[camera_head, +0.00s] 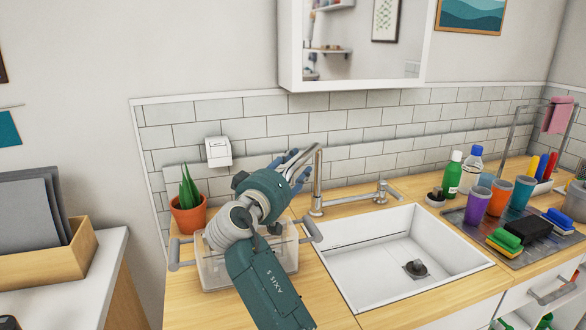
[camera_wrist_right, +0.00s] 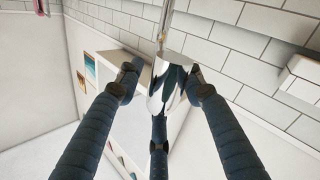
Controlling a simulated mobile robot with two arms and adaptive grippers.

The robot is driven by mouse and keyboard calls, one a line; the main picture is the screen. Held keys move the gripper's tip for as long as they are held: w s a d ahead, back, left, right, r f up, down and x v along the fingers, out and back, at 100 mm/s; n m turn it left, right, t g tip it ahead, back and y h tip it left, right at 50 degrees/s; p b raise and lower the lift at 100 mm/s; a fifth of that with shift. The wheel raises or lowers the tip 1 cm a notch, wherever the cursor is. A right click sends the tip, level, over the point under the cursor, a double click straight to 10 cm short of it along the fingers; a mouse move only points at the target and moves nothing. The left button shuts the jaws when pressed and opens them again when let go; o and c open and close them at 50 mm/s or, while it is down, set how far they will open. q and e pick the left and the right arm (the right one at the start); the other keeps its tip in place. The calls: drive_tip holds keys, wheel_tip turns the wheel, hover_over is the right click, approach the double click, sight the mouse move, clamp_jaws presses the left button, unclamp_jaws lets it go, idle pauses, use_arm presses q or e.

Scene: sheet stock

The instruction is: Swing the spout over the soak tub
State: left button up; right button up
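The chrome spout (camera_head: 307,158) rises from the tap's column behind the sink and slopes left and forward into my right gripper's fingers. In the right wrist view the spout (camera_wrist_right: 170,88) lies between the three blue fingers. My right gripper (camera_head: 298,165) is around its end. The right finger seems to touch it, and a gap shows at the left finger; I cannot tell how firmly it is held. The clear soak tub (camera_head: 211,277) with grey handles stands on the counter left of the sink, partly hidden under my right arm. My left gripper is not in view.
The white sink (camera_head: 365,258) right of the tub holds a dark drain piece. A potted plant (camera_head: 188,211) stands behind the tub. Bottles, cups and sponges crowd the right counter. A mirror cabinet (camera_head: 355,45) hangs above the tap.

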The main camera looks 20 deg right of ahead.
drive_tip(key=shift+r, duration=0.15)
wheel_tip(320, 180, up, 10)
drive_tip(key=shift+f, duration=0.15)
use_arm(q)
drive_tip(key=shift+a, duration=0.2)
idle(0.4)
